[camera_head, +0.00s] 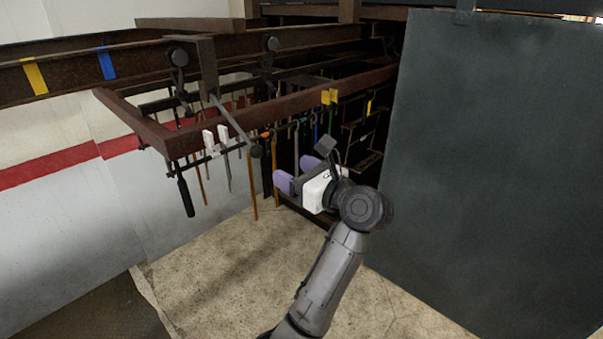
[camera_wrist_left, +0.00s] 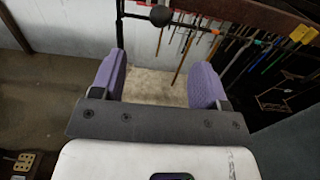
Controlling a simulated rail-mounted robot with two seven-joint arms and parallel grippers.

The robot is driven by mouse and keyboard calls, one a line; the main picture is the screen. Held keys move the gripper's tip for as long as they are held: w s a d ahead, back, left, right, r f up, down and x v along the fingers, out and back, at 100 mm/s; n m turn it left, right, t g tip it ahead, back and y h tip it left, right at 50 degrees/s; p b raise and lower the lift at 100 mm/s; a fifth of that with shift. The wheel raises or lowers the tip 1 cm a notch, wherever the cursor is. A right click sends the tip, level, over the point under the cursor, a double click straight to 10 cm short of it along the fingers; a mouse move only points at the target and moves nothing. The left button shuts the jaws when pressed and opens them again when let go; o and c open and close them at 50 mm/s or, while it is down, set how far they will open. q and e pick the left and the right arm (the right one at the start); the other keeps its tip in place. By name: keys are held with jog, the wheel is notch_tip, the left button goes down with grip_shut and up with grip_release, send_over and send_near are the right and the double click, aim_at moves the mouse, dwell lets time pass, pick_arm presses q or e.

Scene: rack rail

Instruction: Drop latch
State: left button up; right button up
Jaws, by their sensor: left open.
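The latch (camera_head: 235,124) is a thin grey bar slanting down to the right from a brown bracket on the rack's front, across the rusty front beam, to a dark ball knob (camera_head: 257,151). The knob also shows at the top of the left wrist view (camera_wrist_left: 160,15), beyond and roughly between the fingertips. My left gripper (camera_head: 298,172), with purple finger pads and a white body, is open and empty. It is to the right of and a little below the knob, apart from it. It also shows in the left wrist view (camera_wrist_left: 158,80). My right gripper is in neither view.
The rack's rusty frame (camera_head: 270,109) carries several hanging tools below it, close to my left gripper. Rollers (camera_head: 177,56) sit on the overhead rail. A large dark panel (camera_head: 490,170) stands at the right. The concrete floor (camera_head: 225,260) below is clear.

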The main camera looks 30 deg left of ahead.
aim_at(261, 155)
pick_arm(q)
jog(key=a, duration=0.2)
jog(key=a+p, duration=0.1)
jog(key=a, duration=0.1)
jog(key=w+a, duration=0.1)
jog(key=a, duration=0.1)
jog(key=shift+a+r, duration=0.15)
jog(key=a, duration=0.2)
jog(key=a+b, duration=0.1)
jog(key=a, duration=0.1)
jog(key=shift+w+f, duration=0.2)
jog(key=shift+w, duration=0.2)
jog(key=shift+w+a+r, duration=0.1)
jog(key=shift+w+a, duration=0.05)
jog(key=shift+a, duration=0.85)
jog(key=shift+c, duration=0.5)
jog(key=c, duration=0.7)
jog(key=shift+c, duration=0.2)
